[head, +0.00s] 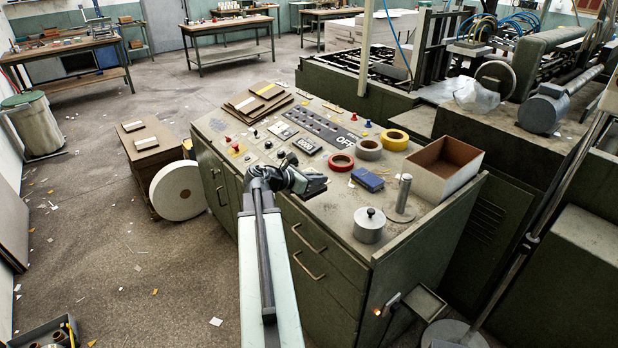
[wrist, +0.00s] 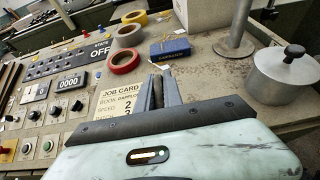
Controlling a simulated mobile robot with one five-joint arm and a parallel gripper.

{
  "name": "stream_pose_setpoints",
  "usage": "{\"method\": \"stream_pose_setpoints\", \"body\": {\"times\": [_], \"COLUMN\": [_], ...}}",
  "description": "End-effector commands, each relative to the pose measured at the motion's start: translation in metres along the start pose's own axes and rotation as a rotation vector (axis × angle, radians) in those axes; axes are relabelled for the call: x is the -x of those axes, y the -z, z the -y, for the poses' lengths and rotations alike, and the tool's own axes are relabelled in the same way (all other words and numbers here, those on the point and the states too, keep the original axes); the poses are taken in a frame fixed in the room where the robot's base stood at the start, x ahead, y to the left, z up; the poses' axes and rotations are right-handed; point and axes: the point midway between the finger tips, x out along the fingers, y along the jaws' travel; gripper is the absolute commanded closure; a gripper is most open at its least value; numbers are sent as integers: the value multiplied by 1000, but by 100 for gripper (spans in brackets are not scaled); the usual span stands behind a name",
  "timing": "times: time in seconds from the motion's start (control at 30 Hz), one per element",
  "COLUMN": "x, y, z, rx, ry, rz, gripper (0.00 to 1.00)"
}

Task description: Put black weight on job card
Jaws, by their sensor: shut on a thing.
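My gripper (head: 314,186) is over the front part of the grey control console. In the wrist view its two grey fingers (wrist: 164,90) are close together, shut on a narrow dark thing between them. This appears to be the black weight, but its shape is mostly hidden by the fingers. The cream job card (wrist: 116,101) lies flat on the console, just left of the fingers in the wrist view. Its right part is hidden behind the gripper. In the head view I cannot make out the card behind my gripper.
A red tape roll (head: 341,162), a blue box (head: 367,179) and a lidded metal pot (head: 369,227) stand right of my gripper. A metal post (head: 402,194) and an open box (head: 444,168) are farther right. Buttons and a counter (wrist: 68,81) lie left of the card.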

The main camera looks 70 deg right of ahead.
Motion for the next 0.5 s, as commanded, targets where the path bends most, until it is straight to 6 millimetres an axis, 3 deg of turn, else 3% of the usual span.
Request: {"method": "stream_pose_setpoints", "body": {"times": [0.03,0.3,0.5], "x": [-9,-46,-63], "y": [-2,-10,-14], "z": [-17,-81,-110], "rx": [1,0,0], "ry": [0,0,1], "rz": [2,2,2], "gripper": [100,100,100]}}
